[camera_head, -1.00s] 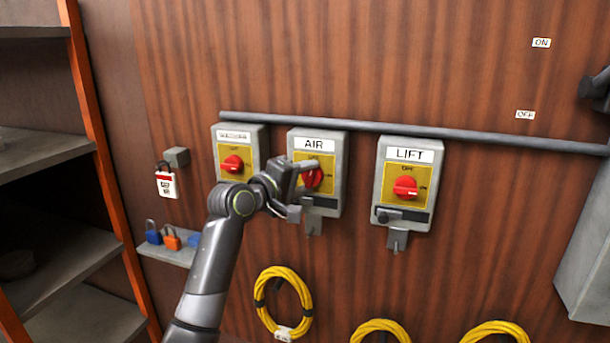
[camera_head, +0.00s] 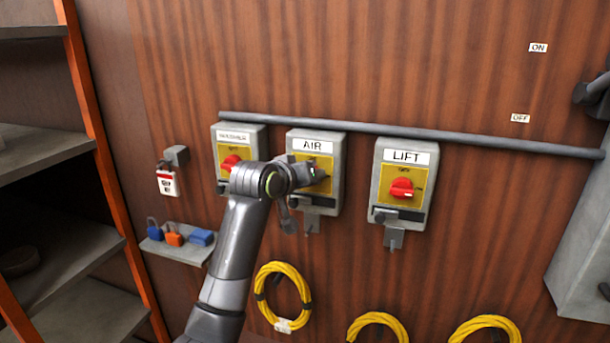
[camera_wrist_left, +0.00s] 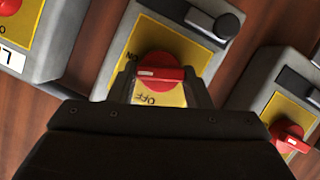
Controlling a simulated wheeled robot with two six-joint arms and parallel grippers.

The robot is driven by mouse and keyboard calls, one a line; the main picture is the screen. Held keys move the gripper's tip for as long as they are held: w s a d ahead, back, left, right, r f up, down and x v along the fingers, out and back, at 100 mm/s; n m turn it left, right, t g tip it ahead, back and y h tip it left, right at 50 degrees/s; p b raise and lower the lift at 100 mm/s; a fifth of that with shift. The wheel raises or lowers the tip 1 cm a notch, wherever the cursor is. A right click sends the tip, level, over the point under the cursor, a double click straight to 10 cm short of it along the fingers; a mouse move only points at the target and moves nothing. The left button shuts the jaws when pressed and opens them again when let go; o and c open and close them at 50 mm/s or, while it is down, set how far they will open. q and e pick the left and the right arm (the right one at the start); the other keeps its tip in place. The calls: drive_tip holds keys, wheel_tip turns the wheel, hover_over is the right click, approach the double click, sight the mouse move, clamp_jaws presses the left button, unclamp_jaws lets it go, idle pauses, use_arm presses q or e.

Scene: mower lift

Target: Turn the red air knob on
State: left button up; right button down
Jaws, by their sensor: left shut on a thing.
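The AIR switch box (camera_head: 313,203) is grey with a yellow plate and hangs in the middle of three boxes. Its red air knob (camera_wrist_left: 160,72) shows in the left wrist view, between the fingers of my left gripper (camera_wrist_left: 160,85). The gripper is shut on the knob. The knob's white-marked end points left in that view, towards the ON lettering; OFF is printed below it. In the head view my left gripper (camera_head: 305,178) covers the knob. My right gripper is not in view.
The WASHER box (camera_head: 251,137) is at the left, partly behind my arm, and the LIFT box (camera_head: 412,217) is at the right. A pipe (camera_head: 480,139) runs above. Padlocks sit on a small shelf (camera_head: 185,256). Yellow coils (camera_head: 300,272) hang below.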

use_arm(q)
drive_tip(key=shift+d+m+t+y, duration=0.15)
drive_tip(key=shift+m+t+y, duration=0.15)
drive_tip(key=shift+m+y, duration=0.95)
drive_tip(key=shift+m+h, duration=0.25)
drive_tip(key=shift+m, duration=0.1)
drive_tip(key=o, duration=0.9)
drive_tip(key=shift+s, duration=0.1)
drive_tip(key=b+v, duration=0.6)
drive_tip(key=v, duration=1.1)
drive_tip(key=shift+s+r, duration=0.1)
drive_tip(key=shift+s, duration=0.05)
